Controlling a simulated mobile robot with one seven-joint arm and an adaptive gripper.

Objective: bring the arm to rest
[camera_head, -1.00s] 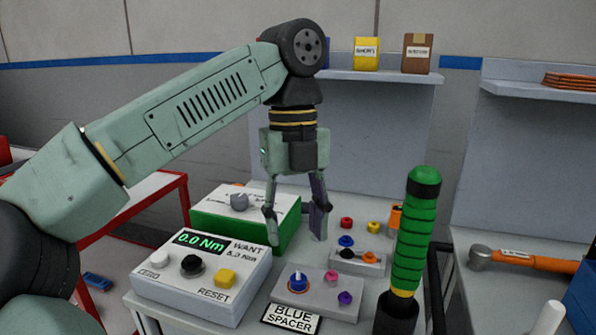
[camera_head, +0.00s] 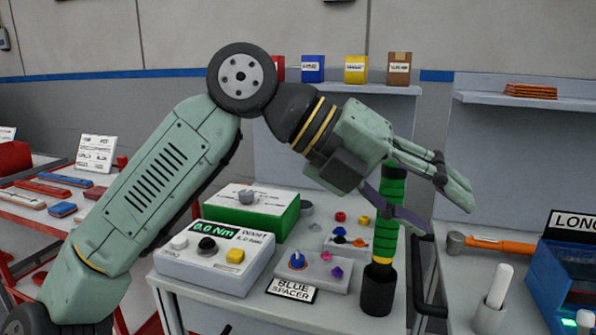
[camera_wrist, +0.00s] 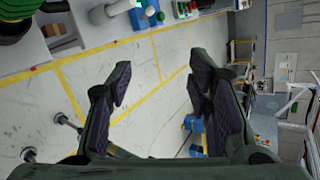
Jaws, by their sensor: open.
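My gripper (camera_head: 448,204) is open and empty in the head view. It is raised above the right part of the workbench and points to the right and a little down. One finger passes in front of the green-handled tool (camera_head: 386,240), hiding part of it; I cannot tell whether they touch. In the wrist view my gripper (camera_wrist: 160,92) shows its two dark-padded fingers spread apart, with only floor and yellow lines between them. My arm bends at a high elbow in the head view.
On the bench stand a torque meter (camera_head: 215,262) reading 0.0 Nm, a green box (camera_head: 250,215), a grey block (camera_head: 318,272) with small coloured parts and a BLUE SPACER label (camera_head: 291,290). To the right are a hammer (camera_head: 495,243) and a blue bin (camera_head: 565,275). A shelf (camera_head: 340,86) holds boxes behind.

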